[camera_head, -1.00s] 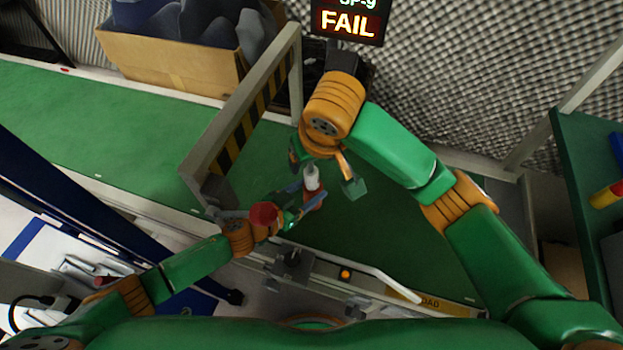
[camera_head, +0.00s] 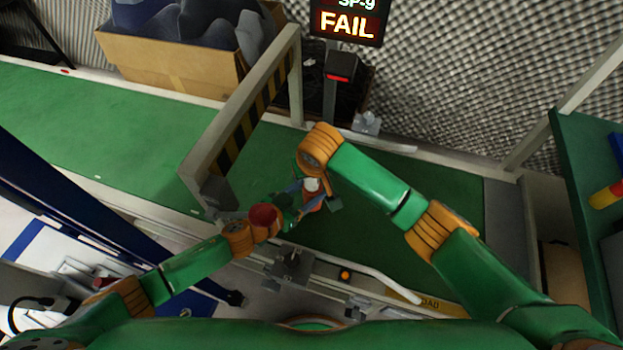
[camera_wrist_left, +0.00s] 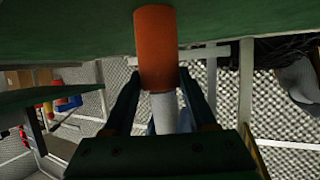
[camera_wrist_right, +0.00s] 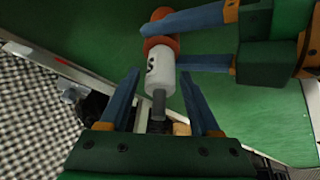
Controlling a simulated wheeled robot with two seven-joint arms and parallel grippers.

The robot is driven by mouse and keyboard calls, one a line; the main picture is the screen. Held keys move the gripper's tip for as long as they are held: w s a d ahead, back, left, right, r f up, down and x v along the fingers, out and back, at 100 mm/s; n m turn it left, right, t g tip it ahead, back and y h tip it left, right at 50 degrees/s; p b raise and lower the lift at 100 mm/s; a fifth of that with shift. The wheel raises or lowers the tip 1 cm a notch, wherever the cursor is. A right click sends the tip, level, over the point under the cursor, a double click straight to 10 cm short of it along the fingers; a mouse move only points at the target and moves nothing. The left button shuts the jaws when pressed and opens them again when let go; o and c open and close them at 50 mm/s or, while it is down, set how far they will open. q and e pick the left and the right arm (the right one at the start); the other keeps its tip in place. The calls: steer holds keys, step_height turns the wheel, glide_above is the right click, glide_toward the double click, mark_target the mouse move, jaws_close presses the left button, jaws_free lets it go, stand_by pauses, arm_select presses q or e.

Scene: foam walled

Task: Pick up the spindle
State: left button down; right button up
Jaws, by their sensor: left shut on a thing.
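The spindle shows in the head view (camera_head: 312,185) as a small white and orange cylinder. The right wrist view shows its white body (camera_wrist_right: 160,70) with a dark mark, an orange end and a grey shaft. My left gripper (camera_head: 306,198) is shut on the spindle, its blue fingers on both sides of it in the left wrist view (camera_wrist_left: 160,85). My right gripper (camera_wrist_right: 158,92) is open, its fingers apart on either side of the grey shaft, with gaps left and right. In the head view the right hand partly hides the spindle. I cannot tell whether the spindle touches the belt.
The green belt (camera_head: 400,240) lies beneath the hands. A frame with a yellow-black striped edge (camera_head: 240,125) stands to the left. Behind are a cardboard box (camera_head: 170,65) of dark foam and a sign (camera_head: 348,22) reading FAIL. A metal rail (camera_head: 375,280) runs along the front.

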jaws_close()
steer(key=shift+r, duration=0.1)
step_height(320, 180, up, 10)
arm_select(q)
steer(key=shift+c, duration=0.6)
jaws_free()
steer(key=v, duration=0.7)
steer(key=shift+s, duration=0.2)
